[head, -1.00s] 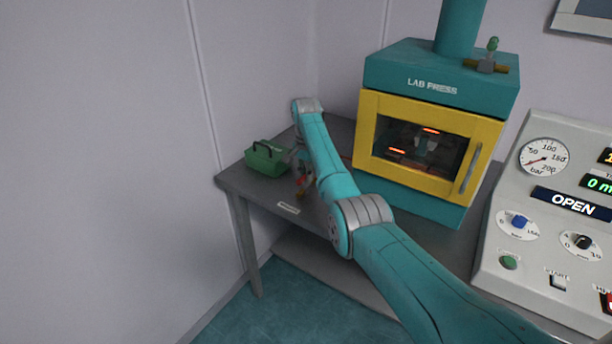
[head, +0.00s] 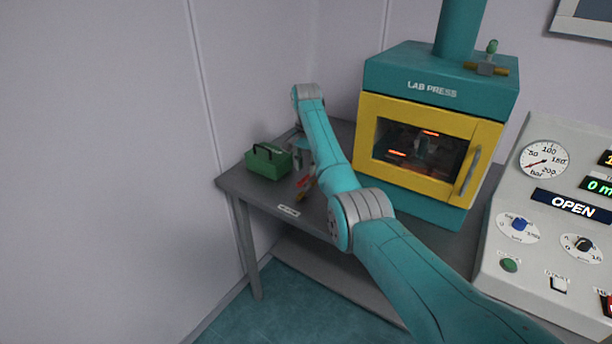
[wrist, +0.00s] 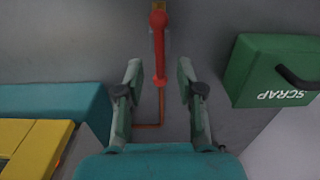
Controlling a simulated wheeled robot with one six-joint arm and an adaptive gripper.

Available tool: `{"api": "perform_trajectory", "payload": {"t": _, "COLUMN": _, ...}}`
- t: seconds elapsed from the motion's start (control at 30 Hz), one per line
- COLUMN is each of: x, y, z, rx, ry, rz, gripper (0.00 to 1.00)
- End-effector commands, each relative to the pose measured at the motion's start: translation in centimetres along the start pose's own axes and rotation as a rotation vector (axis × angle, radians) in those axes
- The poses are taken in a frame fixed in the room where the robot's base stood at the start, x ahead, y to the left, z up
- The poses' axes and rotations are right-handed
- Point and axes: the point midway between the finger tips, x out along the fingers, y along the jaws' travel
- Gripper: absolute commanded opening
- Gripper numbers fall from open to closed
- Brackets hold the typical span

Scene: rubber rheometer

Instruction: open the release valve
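A valve with a red lever handle (wrist: 159,45) shows at the top middle of the wrist view, with a thin copper pipe (wrist: 160,108) running from it. In the head view the red handle (head: 304,182) shows on the table, partly hidden behind my arm. My gripper (wrist: 158,68) is open in the wrist view, its two fingers on either side of the handle's near end, with a visible gap on both sides. The fingers do not appear to touch it.
A green box marked SCRAP (wrist: 270,75) stands beside the valve; it also shows in the head view (head: 268,162). The lab press (head: 430,120) stands right of my arm on the grey table (head: 240,190). A control console (head: 530,280) displaying OPEN is at right.

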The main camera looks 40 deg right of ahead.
Motion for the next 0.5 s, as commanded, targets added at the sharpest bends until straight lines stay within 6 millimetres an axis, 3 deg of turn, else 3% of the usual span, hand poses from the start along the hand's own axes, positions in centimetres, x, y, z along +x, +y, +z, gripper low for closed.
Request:
{"api": "perform_trajectory", "payload": {"t": 0.23, "x": -4.8, "y": 0.0, "z": 0.0, "rx": 0.000, "ry": 0.001, "rz": -0.001, "gripper": 0.38}}
{"api": "perform_trajectory", "payload": {"t": 0.5, "x": -7.0, "y": 0.0, "z": 0.0, "rx": 0.000, "ry": 0.000, "rz": 0.000, "gripper": 0.38}}
